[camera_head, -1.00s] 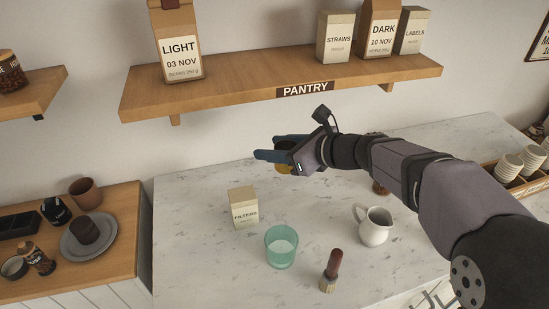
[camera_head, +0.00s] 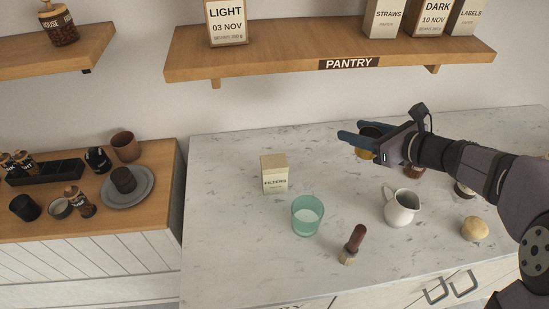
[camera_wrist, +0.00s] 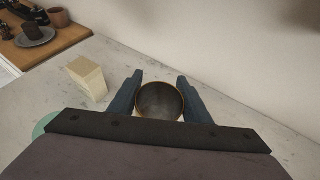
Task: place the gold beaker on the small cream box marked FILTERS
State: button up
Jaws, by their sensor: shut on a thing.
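The gold beaker (camera_head: 364,154) is between the blue fingers of my gripper (camera_head: 362,142), at the back of the marble counter. In the wrist view, the beaker (camera_wrist: 159,101) shows its open round mouth and dark, empty-looking inside, with a finger on each side. My gripper (camera_wrist: 159,93) is shut on it. The small cream FILTERS box (camera_head: 275,181) stands upright on the counter, left of the beaker and apart from it. The box also shows in the wrist view (camera_wrist: 90,81), to the left, with its top bare. The fingers partly hide the beaker in the head view.
A green glass (camera_head: 307,222) stands just in front of the box. A white pitcher (camera_head: 401,209), a brown-handled tool (camera_head: 354,243) and a round tan item (camera_head: 475,229) are further right. The PANTRY shelf (camera_head: 300,62) hangs above the back. Counter between box and beaker is clear.

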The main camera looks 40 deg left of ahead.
jog(key=s+f+n+g, duration=0.2)
jog(key=s+n+g, duration=0.1)
jog(key=s, duration=0.2)
jog(key=r+n+g+p, duration=0.2)
jog(key=n+g+p, duration=0.15)
jog(key=p, duration=0.25)
send_over(262, 157)
jog(key=shift+d, duration=0.35)
jog(key=shift+a+f+m+p, duration=0.15)
jog(key=shift+a+f+p, duration=0.05)
jog(key=shift+f+p, duration=0.4)
jog(key=shift+a+f+m+p, duration=0.1)
jog(key=shift+a+f+p, duration=0.2)
jog(key=shift+f, duration=0.35)
jog(key=shift+d+f, duration=0.15)
jog(key=shift+f, duration=0.45)
jog(key=shift+f, duration=0.1)
jog(key=shift+f, duration=0.15)
jog(key=o, duration=1.1)
jog(key=shift+c, duration=0.2)
